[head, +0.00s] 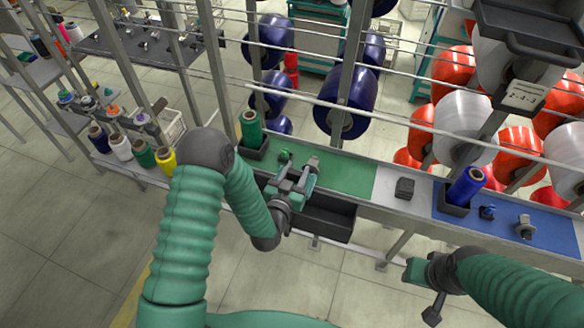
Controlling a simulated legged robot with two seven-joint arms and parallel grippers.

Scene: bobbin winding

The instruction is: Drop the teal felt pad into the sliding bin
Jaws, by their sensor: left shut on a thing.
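My left gripper (294,176) is in front of the green mat on the ledge, at its near edge, above the dark sliding bin. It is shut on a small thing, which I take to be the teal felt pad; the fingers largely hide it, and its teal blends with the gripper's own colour. The dark sliding bin (327,217) is below the ledge, open at the top, partly covered by my left gripper and forearm.
The green mat (347,178) carries a green spool (251,129) in a dark holder and small fittings. A dark block (404,188) and a blue mat (555,232) with a blue spool (466,186) lie right. Metal rails and large bobbins stand behind. The floor in front is clear.

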